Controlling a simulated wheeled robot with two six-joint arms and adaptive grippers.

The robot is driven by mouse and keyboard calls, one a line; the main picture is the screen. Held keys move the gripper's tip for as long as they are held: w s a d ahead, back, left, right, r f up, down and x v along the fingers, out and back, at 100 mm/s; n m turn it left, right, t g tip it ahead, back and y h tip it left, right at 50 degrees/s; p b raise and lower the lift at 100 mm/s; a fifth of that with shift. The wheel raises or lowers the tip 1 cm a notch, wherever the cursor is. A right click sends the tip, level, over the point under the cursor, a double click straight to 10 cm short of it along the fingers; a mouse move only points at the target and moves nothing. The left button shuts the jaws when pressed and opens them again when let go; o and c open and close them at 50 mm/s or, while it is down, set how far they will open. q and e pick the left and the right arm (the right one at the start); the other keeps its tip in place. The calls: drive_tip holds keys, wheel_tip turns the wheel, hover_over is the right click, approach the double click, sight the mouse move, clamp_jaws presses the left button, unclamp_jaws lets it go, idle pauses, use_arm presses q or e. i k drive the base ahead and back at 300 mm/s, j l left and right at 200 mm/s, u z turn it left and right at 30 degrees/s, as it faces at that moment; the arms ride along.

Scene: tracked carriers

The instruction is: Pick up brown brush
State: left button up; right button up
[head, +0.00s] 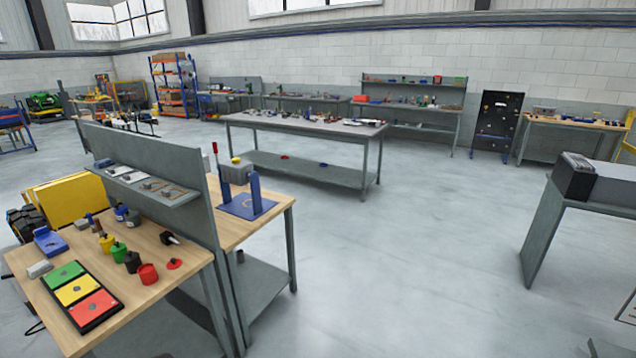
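No brush can be made out with certainty. Small tools also lie on the grey bench shelf (150,200), too small to name surely. Neither of my grippers is in view.
On the workbench are a tray with green, yellow and red panels (77,290), a red pot (148,274) and a blue holder (49,241). A long grey table (300,124) stands mid-room. Grey furniture (560,205) stands at right. Open floor (420,250) lies between.

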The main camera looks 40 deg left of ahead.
sight(101, 231)
drive_tip(key=k+j, duration=0.25)
drive_tip(key=j, duration=0.55)
drive_tip(key=k+j, duration=0.3)
drive_tip(key=j, duration=0.5)
drive_tip(key=k+j, duration=0.25)
drive_tip(key=j, duration=0.5)
drive_tip(key=k+j, duration=0.25)
drive_tip(key=j, duration=0.55)
drive_tip(key=k+j, duration=0.25)
drive_tip(key=j, duration=0.55)
drive_tip(key=k+j, duration=0.3)
drive_tip(key=j, duration=0.5)
drive_tip(key=k+j, duration=0.25)
drive_tip(key=j, duration=0.5)
drive_tip(key=k+j, duration=0.25)
drive_tip(key=j, duration=0.55)
